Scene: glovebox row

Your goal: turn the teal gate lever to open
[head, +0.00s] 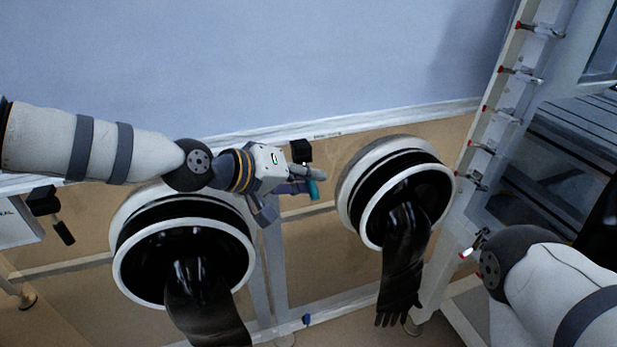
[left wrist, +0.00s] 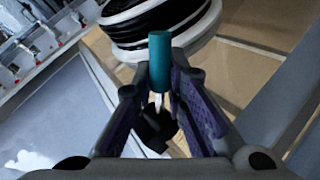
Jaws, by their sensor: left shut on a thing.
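The teal gate lever (head: 313,188) sits between the two glove ports in the head view, below a small black block (head: 301,151). In the left wrist view the teal grip (left wrist: 159,88) stands between the fingers, with a thin pale rod and a black part below it. My left gripper (head: 312,174) is shut on the lever; it also shows in the left wrist view (left wrist: 160,80). The fingers hide part of the lever in the head view. My right arm shows at the lower right, but its fingers are out of the picture.
A glove port with a black glove (head: 183,265) is left of the lever, and another port (head: 362,205) is close on its right. A black-handled lever (head: 62,231) is at the far left. A white frame with red-tipped fittings (head: 490,110) stands at the right.

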